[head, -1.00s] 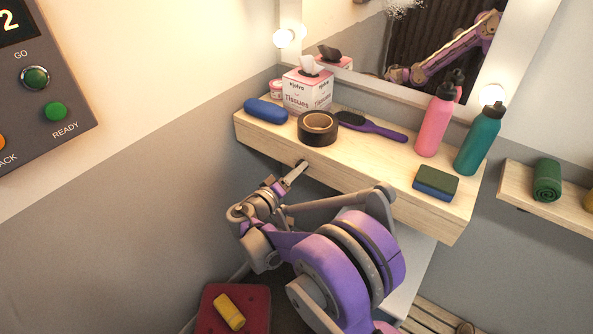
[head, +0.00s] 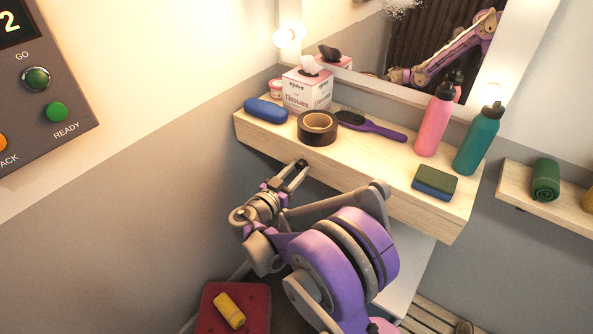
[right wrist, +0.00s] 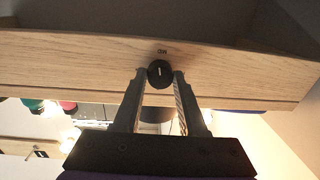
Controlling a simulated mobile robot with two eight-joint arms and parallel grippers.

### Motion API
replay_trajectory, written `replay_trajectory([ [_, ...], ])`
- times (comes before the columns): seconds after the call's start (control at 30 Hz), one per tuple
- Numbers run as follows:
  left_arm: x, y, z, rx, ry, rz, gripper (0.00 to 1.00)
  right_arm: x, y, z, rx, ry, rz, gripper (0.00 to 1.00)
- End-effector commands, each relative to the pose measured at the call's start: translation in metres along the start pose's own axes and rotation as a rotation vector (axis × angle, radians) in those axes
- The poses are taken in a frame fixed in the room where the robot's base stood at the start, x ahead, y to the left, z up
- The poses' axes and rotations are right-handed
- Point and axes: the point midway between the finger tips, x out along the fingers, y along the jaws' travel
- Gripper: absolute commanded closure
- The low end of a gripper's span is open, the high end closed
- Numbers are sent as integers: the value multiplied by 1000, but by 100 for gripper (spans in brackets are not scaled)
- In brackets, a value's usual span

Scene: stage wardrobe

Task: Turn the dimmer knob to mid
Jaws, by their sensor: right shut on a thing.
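The dimmer knob (right wrist: 160,74) is a small black disc on the wooden front edge of the dressing shelf (right wrist: 80,60). In the right wrist view its white pointer line stands about upright, in line with the upside-down label "MID" (right wrist: 161,51). My right gripper (right wrist: 160,78) has one finger on each side of the knob and is shut on it. In the head view the right gripper (head: 297,167) reaches the shelf's front edge, where the knob is mostly hidden by the fingertips. My left gripper is not in view.
On the shelf top stand a blue case (head: 266,110), a tissue box (head: 307,90), black tape (head: 317,128), a hairbrush (head: 372,126), pink (head: 434,125) and teal (head: 478,140) bottles, and a sponge (head: 434,182). A red stool (head: 255,310) is below.

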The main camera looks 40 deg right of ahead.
Motion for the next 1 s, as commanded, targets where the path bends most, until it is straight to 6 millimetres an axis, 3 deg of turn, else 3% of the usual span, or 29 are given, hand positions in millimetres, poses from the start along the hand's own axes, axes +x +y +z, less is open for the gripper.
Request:
replay_trajectory([
  [0.4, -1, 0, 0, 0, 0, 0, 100, 0, 0, 1, 186, 8, -2, 100],
  [0.93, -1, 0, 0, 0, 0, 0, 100, 0, 0, 1, 210, 9, -3, 100],
  [0.97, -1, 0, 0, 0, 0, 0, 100, 0, 0, 1, 210, 9, -3, 58],
  [1.0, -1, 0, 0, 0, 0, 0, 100, 0, 0, 1, 210, 9, -3, 50],
])
